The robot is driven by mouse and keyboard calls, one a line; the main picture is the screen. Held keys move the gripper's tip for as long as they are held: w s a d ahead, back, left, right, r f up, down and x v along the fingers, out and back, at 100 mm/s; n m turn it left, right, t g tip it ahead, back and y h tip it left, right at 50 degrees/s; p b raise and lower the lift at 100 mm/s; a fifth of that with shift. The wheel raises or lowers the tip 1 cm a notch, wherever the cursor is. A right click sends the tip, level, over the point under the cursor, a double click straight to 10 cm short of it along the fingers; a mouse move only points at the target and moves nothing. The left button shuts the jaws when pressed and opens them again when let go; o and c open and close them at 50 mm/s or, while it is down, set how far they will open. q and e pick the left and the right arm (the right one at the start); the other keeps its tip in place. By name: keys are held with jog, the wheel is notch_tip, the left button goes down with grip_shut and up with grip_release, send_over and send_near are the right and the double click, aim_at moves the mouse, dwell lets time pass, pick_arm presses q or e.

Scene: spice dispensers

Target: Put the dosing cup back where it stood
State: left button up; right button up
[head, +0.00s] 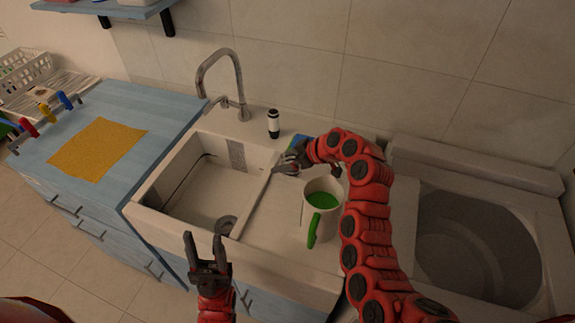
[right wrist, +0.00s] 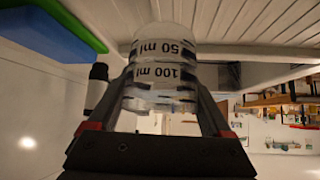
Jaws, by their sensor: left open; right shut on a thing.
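The dosing cup (right wrist: 162,72) is clear, with white bands printed "50 ml" and "100 ml" in the right wrist view. My right gripper (right wrist: 160,98) is shut on it, one finger on each side. In the head view my right gripper (head: 286,165) is above the back part of the sink unit, near the divider. The cup is too small and clear to make out there. My left gripper (head: 205,250) is open and empty, in front of the sink's front edge. The spot where the cup stood cannot be told from these frames.
A white mug (head: 311,226) with green inside and a green handle stands on the drainboard, close to my right arm. A white-and-black bottle (head: 273,124) and a blue-and-green block (head: 297,142) are behind. The sink basin (head: 190,190) looks empty. A yellow cloth (head: 98,149) lies on the left counter.

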notch_tip(320, 180, down, 2)
jog(key=shift+s+f+p, duration=0.1)
jog(key=shift+f+p, duration=0.1)
jog(key=shift+p, duration=0.2)
jog(key=shift+f, duration=0.25)
jog(key=shift+f+b, duration=0.2)
jog(key=shift+b, duration=0.2)
jog(key=o, duration=1.6)
jog(key=shift+r, duration=0.1)
